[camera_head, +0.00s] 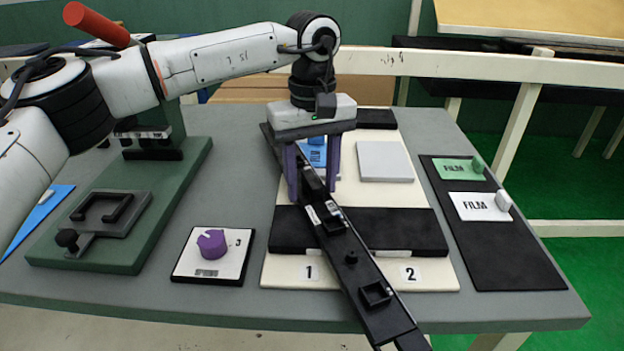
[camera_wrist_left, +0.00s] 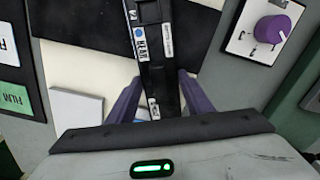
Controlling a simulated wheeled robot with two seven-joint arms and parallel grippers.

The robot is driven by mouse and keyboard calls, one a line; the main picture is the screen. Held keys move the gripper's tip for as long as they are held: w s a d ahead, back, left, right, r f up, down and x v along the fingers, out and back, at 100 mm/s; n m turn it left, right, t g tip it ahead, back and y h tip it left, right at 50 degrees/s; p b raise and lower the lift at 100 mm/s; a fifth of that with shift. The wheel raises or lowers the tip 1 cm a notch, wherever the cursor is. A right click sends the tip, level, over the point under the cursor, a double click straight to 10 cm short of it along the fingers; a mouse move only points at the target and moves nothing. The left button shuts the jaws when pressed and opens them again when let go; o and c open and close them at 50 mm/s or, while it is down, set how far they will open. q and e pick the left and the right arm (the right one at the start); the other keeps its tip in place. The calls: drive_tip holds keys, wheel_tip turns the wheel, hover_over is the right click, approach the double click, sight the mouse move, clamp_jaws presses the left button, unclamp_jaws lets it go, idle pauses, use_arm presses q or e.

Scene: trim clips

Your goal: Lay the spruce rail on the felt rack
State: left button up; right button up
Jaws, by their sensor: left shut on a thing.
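The long dark rail (camera_head: 362,274), with small clips and white labels along it, runs diagonally across the rack in the head view. Its near end sticks out past the table's front edge. My left gripper (camera_head: 313,188) is shut on it, with purple fingers on either side. The felt rack (camera_head: 279,272) is a cream board with black felt bars, marked 1 and 2. The rail is over it and askew to it; I cannot tell whether they touch. My right gripper is out of view.
A purple knob on a white plate (camera_head: 211,250) and a green fixture (camera_head: 130,225) stand left of the rack. A grey block (camera_head: 385,161) lies on the board. A black panel with FILM cards (camera_head: 510,255) is at right.

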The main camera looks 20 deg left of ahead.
sight(312, 178)
use_arm(q)
drive_tip(key=o, duration=1.3)
wheel_tip(312, 178, up, 12)
drive_tip(key=shift+r+p, duration=0.15)
drive_tip(key=shift+p, duration=0.5)
